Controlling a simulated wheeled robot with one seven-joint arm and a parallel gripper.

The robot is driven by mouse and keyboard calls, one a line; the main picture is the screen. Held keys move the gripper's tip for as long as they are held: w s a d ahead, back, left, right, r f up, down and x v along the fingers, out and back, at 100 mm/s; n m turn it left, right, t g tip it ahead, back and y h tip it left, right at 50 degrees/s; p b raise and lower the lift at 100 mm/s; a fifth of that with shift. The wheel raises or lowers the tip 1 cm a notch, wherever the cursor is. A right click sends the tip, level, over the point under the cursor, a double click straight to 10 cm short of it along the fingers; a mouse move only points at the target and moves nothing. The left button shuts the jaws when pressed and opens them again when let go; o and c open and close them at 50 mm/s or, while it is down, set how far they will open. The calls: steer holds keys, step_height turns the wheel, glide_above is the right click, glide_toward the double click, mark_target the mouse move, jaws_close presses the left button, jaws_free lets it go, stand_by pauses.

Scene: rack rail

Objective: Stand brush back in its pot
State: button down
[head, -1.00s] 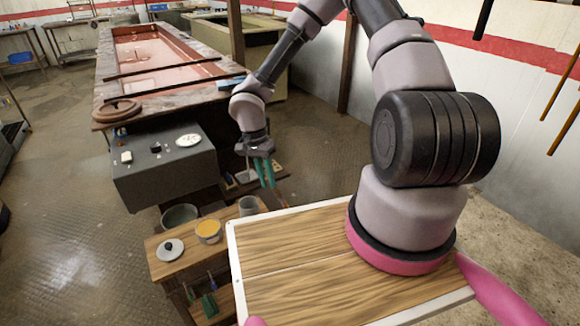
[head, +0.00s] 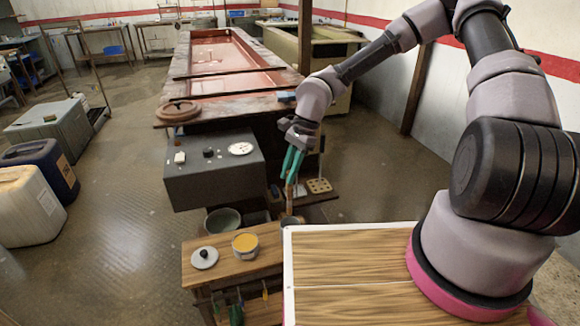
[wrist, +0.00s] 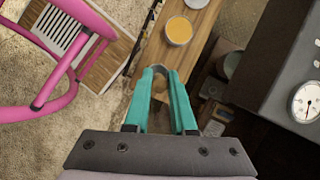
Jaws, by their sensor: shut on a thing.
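My gripper (head: 291,177), with teal fingers, is shut on the brush (head: 289,195), whose thin brownish length shows below the fingertips in the head view. The brush hangs roughly upright above the grey pot (head: 291,221), at the right end of the small wooden bench. I cannot tell whether its lower end is inside the pot. The tray in front hides the pot's lower part. In the wrist view my gripper (wrist: 160,72) has its fingertips over the pot's grey rim, and the brush cannot be made out there.
A grey box with a dial (head: 210,175) stands behind. My white-edged wooden tray deck (head: 350,229) is close on the right.

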mark_target(289, 200)
steer(key=shift+f, duration=4.7)
steer(key=c, duration=0.7)
jaws_free()
steer(key=shift+r, duration=0.1)
steer(key=v, duration=1)
steer(key=shift+d+r, duration=0.1)
steer(key=shift+r, duration=0.2)
